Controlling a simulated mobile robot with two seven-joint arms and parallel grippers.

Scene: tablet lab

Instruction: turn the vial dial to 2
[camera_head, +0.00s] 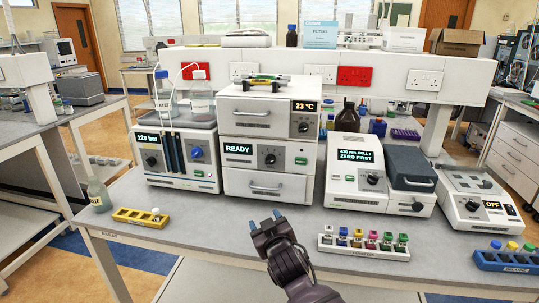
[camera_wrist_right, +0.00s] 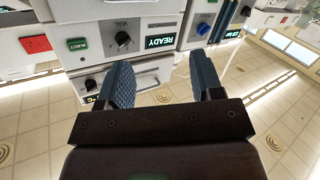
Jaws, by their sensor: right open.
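The vial dial (camera_head: 270,159) is a black knob on the white middle instrument, between the green READY display (camera_head: 240,149) and a green button (camera_head: 300,160). In the right wrist view the dial (camera_wrist_right: 123,40) shows upside down beside its VIAL lettering. Its setting is too small to read. My right gripper (camera_head: 265,218) is open and empty, below and in front of that instrument and apart from the dial. Its two blue-grey fingers also show in the right wrist view (camera_wrist_right: 160,68). My left gripper is out of view.
Another knob (camera_head: 303,128) sits above, beside the 23 °C display. The pump unit (camera_head: 180,155) stands left, the ZERO FIRST unit (camera_head: 352,175) right. A white rack of colored-cap cuvettes (camera_head: 363,250) and a yellow rack (camera_head: 140,219) lie nearer the bench front. The bench before the middle instrument is clear.

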